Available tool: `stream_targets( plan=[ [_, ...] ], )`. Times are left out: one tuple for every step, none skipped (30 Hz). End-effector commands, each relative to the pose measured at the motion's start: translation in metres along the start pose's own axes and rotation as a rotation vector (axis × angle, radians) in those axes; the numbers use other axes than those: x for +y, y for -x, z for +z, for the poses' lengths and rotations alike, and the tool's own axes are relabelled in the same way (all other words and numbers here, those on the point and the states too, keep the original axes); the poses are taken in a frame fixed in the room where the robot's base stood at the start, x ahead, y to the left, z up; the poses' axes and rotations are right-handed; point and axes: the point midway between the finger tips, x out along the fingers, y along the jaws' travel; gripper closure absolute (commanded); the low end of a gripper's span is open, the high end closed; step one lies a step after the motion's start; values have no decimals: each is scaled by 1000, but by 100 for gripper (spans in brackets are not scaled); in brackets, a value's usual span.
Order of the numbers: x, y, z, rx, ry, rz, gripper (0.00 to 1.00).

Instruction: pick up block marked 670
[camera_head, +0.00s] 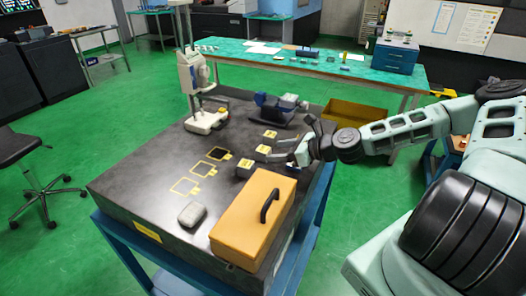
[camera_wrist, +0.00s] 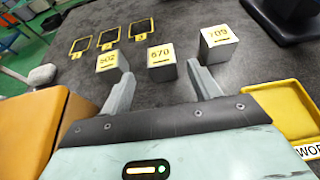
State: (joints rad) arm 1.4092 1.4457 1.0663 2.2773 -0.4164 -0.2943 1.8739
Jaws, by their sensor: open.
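The block marked 670 (camera_wrist: 161,70) is a small grey block with a yellow label on top, standing on the dark plate. It is the middle one of a row of three; in the head view it is the middle block (camera_head: 262,150), partly close to my fingers. The block marked 502 (camera_wrist: 110,63) stands to its left and the block marked 709 (camera_wrist: 214,46) to its right in the wrist view. My gripper (camera_wrist: 160,74) is open and empty, its fingertips short of block 670, with 670 lying between their lines. My gripper also shows in the head view (camera_head: 279,151).
An orange case with a black handle (camera_head: 253,222) stands near the gripper. A yellow tray (camera_wrist: 290,108) lies on the right in the wrist view. Yellow outlined squares (camera_head: 203,169) mark the plate. A grey rounded object (camera_head: 192,214) and a blue-grey vise-like device (camera_head: 278,107) are also there.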

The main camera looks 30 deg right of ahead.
Motion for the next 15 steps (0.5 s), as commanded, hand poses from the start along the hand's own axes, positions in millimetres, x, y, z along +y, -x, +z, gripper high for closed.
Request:
stream_targets(
  plan=[
    [1,-8,2,1,0,3,38],
    [1,-12,2,1,0,3,38],
    [0,-17,2,1,0,2,38],
    [0,-20,1,1,0,1,38],
    [0,-22,1,1,0,1,38],
    [0,-24,1,1,0,1,38],
    [0,-26,1,1,0,1,38],
    [0,-27,1,1,0,1,38],
    [0,-29,2,1,0,1,38],
    [0,-31,3,1,0,1,38],
    [0,-34,4,1,0,2,38],
    [0,-38,6,1,1,3,38],
    [0,-42,8,1,2,3,38],
    [-1,-47,9,1,1,2,38],
    [-1,-53,11,1,1,3,38]
  ],
)
